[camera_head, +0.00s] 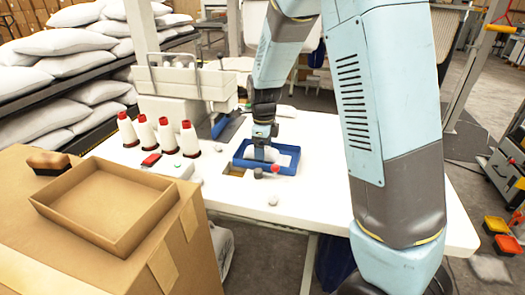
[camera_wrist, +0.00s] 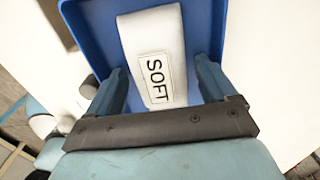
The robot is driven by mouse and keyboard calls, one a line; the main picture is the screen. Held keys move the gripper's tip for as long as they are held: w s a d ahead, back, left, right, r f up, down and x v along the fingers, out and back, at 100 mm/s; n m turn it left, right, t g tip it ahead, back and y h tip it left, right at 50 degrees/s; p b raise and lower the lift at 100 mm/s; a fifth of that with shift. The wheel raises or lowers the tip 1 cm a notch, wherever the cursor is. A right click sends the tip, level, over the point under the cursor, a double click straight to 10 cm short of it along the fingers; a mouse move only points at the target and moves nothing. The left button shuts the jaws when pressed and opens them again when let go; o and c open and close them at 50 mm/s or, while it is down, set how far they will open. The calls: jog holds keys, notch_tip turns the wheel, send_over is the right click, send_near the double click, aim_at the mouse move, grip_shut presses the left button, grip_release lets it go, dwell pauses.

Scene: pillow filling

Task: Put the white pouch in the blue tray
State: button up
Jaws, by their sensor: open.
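The white pouch (camera_wrist: 152,55) bears a label reading "SOFT" and lies inside the blue tray (camera_wrist: 88,40). The tray also shows on the white table in the head view (camera_head: 297,162). My gripper (camera_wrist: 160,85) is open, with one finger on each side of the pouch's near end. Gaps show between the fingers and the pouch. In the head view my gripper (camera_head: 262,143) is low over the tray and hides part of the pouch.
Small knobs, one red (camera_head: 276,168), stand just in front of the tray. An open cardboard box (camera_head: 105,205) is at front left. The table's right side is largely clear.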

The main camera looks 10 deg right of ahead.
notch_tip(320, 180, up, 12)
jog(key=shift+r, duration=0.2)
dwell(0.4)
jog(key=s+d+r+n+t+y, duration=0.1)
jog(key=s+d+r+n+t, duration=0.2)
jog(key=s+d+r+n, duration=0.75)
jog(key=s+d+n+t+h, duration=0.1)
jog(key=s+d+n+t, duration=0.1)
jog(key=s+n, duration=1)
jog(key=shift+s+d+f+t, duration=0.3)
jog(key=shift+s+d, duration=0.5)
jog(key=shift+s, duration=1)
